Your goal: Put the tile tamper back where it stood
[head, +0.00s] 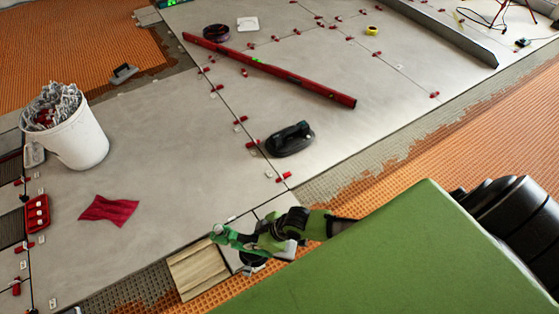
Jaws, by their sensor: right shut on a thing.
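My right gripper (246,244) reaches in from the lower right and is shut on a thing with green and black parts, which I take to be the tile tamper. Little of it shows apart from the gripper, and its underside is hidden. The gripper is over the near edge of the grey tiles, beside a wooden slab (197,271). I cannot tell whether the held thing touches the floor. My left gripper is not in view.
A black handled tool (290,140) stands on the tiles beyond the gripper. A white bucket (78,143), red cloth (109,209) and red tray (37,215) are at left. A long red level (270,72) lies farther back. Several red clips line the joints. Bare tile lies mid-left.

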